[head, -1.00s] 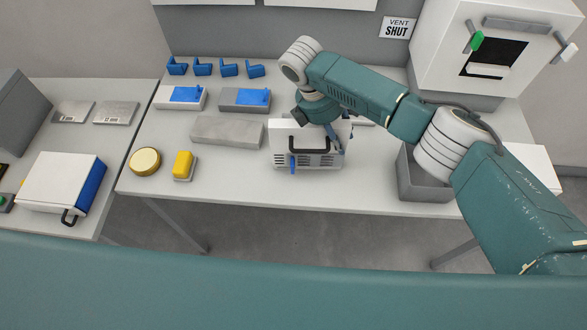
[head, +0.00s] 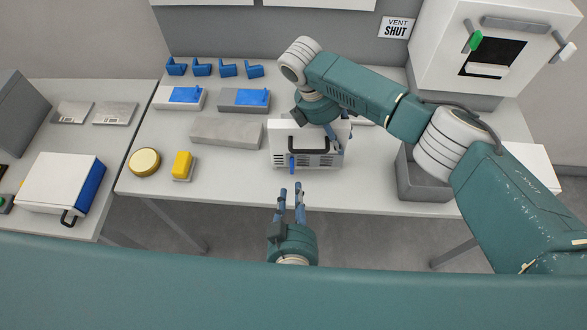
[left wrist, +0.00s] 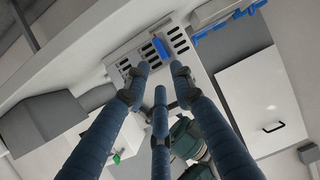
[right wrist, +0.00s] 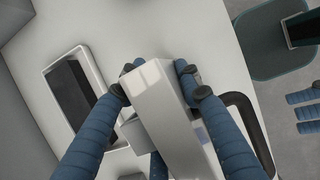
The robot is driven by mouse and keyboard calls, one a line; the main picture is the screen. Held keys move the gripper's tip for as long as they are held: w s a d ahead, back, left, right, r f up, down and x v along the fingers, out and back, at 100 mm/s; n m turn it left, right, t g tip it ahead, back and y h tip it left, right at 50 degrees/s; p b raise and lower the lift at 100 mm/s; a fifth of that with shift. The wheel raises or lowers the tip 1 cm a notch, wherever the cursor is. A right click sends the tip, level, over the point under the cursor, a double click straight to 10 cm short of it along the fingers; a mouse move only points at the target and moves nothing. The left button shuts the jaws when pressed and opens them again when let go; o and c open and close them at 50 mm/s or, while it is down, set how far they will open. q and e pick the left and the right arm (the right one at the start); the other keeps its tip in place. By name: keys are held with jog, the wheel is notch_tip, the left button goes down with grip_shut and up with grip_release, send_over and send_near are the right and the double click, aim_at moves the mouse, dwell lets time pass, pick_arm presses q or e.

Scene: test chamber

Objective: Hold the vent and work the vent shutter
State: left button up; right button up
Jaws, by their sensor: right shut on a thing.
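The vent (head: 325,160) is a white box with a slotted front and a black handle on top; it stands near the table's front edge. A blue shutter tab (head: 292,165) sticks out at the left part of its front. My right gripper (head: 335,130) is shut on the vent's body from above and behind; the right wrist view shows fingers either side of the white body (right wrist: 160,90). My left gripper (head: 290,188) is open and empty in front of the vent, below the tab. The left wrist view shows the slots and blue tab (left wrist: 161,48) just beyond its fingertips.
A wall sign (head: 397,27) reads "VENT SHUT". A grey bar (head: 235,131), yellow block (head: 182,164) and brass disc (head: 145,161) lie left of the vent. A grey bin (head: 425,186) stands to its right, partly behind my right arm.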

aim_at(293, 170)
pick_arm(q)
jog(key=x, duration=1.1)
jog(key=shift+f, duration=0.1)
jog(key=shift+c, duration=0.5)
grip_shut()
